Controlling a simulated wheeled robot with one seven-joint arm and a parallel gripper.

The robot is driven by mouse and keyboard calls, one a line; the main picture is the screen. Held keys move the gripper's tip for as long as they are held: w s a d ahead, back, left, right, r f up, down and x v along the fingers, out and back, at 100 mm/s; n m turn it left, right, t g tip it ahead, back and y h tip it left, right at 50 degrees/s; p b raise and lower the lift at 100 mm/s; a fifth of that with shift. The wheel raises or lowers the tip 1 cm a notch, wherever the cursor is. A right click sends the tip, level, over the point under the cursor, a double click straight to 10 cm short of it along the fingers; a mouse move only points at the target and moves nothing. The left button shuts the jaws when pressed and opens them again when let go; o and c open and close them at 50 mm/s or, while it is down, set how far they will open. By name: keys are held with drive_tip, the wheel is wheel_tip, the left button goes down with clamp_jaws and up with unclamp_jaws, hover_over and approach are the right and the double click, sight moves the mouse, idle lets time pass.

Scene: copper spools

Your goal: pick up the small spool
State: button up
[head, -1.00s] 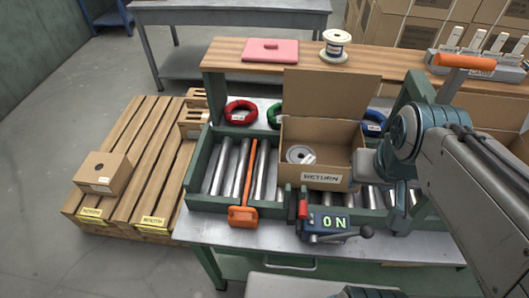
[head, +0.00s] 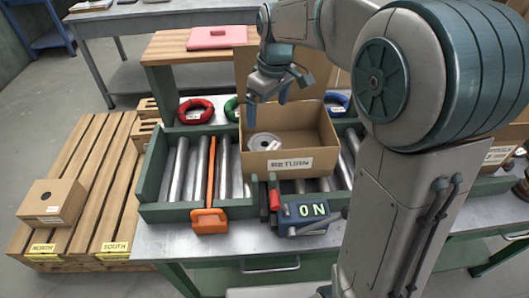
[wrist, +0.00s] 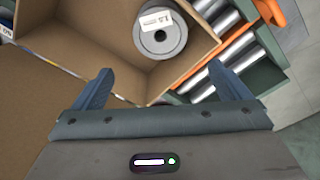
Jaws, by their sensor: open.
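A grey spool (head: 262,143) with a white label lies flat inside the open cardboard return box (head: 322,157). In the wrist view the spool (wrist: 176,46) shows its round face and centre hole, close to a box wall. My gripper (head: 268,103) is open and empty above the box, with its fingers pointing down. In the wrist view the spool appears beyond the gap between the two fingertips (wrist: 160,75), apart from them. The spool's lower side is partly hidden by the box front in the head view.
Red (head: 195,110) and blue (head: 337,103) rings lie behind. A pallet (head: 75,210) with a small carton (head: 50,201) is left.

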hover_over(265, 144)
drive_tip(key=s, duration=0.1)
wheel_tip(265, 144, down, 9)
drive_tip(key=shift+s+f+p, duration=0.1)
drive_tip(key=shift+f+p, duration=0.35)
drive_tip(key=shift+f, duration=2)
drive_tip(key=c, duration=1)
drive_tip(key=shift+o, duration=0.2)
drive_tip(key=shift+r, duration=0.15)
